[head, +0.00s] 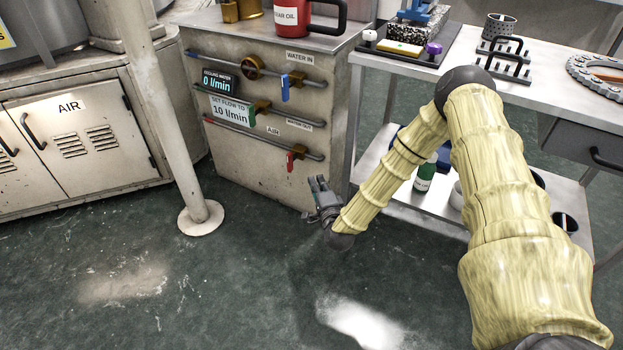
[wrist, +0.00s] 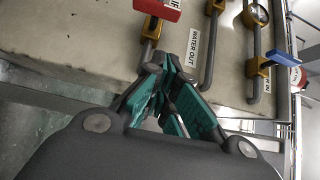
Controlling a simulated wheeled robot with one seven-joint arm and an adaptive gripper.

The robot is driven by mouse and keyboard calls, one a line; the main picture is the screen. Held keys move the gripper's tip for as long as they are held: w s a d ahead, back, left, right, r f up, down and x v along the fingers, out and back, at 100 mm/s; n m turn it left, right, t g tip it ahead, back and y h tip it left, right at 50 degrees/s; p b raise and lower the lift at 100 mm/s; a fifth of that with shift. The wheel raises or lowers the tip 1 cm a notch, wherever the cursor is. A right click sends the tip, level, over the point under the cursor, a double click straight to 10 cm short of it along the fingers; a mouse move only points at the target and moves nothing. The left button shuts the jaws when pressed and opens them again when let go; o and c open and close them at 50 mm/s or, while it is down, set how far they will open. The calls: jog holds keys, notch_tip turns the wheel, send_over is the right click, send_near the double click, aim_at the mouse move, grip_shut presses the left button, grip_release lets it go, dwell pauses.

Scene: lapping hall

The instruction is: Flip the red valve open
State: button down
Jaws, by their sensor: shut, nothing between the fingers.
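The red valve (head: 290,161) sits on the lowest pipe of the cabinet front, the one labelled AIR. Its red handle hangs down, crosswise to the pipe. In the wrist view the red handle (wrist: 158,10) is at the top edge, partly cut off, on a brass body. My gripper (head: 318,183) is in front of the cabinet, below and right of the red valve, apart from it. In the wrist view my gripper (wrist: 178,95) has its teal-padded fingers shut and empty, and the red handle lies beyond them.
A blue-handled valve (head: 285,88) and a green-handled valve (head: 252,117) sit on the pipes above. A display (head: 217,83) reads 0 l/min. A table (head: 457,75) with a lower shelf stands right of the cabinet, near my arm. Open floor (head: 250,270) lies in front.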

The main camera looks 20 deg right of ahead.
aim_at(292, 160)
jog(key=w+a+b, duration=0.1)
jog(key=w+b, duration=0.2)
jog(key=w, duration=0.8)
jog(key=shift+w+a+b, duration=0.25)
jog(key=shift+w+b, duration=0.05)
